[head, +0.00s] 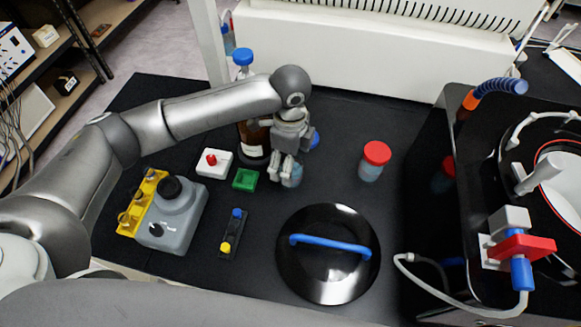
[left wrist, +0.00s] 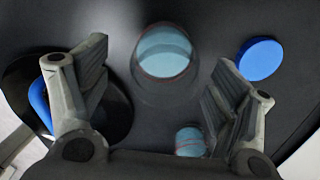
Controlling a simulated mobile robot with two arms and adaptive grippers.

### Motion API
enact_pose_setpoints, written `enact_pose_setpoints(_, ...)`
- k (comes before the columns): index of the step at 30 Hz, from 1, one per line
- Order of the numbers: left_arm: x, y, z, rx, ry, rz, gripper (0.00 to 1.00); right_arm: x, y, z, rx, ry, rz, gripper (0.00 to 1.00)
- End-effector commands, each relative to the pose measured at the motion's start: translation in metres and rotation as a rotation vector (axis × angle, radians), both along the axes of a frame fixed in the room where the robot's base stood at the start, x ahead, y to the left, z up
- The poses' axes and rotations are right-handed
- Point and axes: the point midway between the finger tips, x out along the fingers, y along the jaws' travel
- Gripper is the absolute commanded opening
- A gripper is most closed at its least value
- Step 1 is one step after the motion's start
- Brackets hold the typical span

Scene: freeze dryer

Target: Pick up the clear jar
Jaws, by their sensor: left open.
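The clear jar (head: 292,175) stands without a cap on the black table, with pale blue contents. My left gripper (head: 283,168) is over it and hides part of it in the head view. In the left wrist view the clear jar (left wrist: 165,58) shows ahead of and between the two open fingers, apart from both. A blue cap (left wrist: 260,59) lies on the table beside the jar; it also shows behind the gripper in the head view (head: 314,141). My right gripper is not in view.
A red-capped jar (head: 372,160) stands to the right. A black lid with a blue handle (head: 328,275) lies in front. A brown bottle (head: 254,150) stands behind my gripper. A green tray (head: 245,180), a red-button box (head: 213,162) and a grey device (head: 172,220) are left.

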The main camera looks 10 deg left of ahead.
Motion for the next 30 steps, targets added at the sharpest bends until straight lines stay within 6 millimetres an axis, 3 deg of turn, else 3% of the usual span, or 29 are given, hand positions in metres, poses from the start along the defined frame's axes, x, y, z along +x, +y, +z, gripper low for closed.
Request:
enact_pose_setpoints(9, 0.003, 0.001, -0.043, 0.001, 0.002, 0.0, 0.83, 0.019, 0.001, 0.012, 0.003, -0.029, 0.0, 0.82)
enact_pose_setpoints(18, 0.003, 0.001, -0.049, 0.001, 0.0, -0.002, 0.83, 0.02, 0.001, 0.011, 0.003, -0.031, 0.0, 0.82)
enact_pose_setpoints(30, 0.003, 0.001, -0.049, 0.001, 0.0, -0.001, 0.33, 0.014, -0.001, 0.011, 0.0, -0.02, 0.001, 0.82)
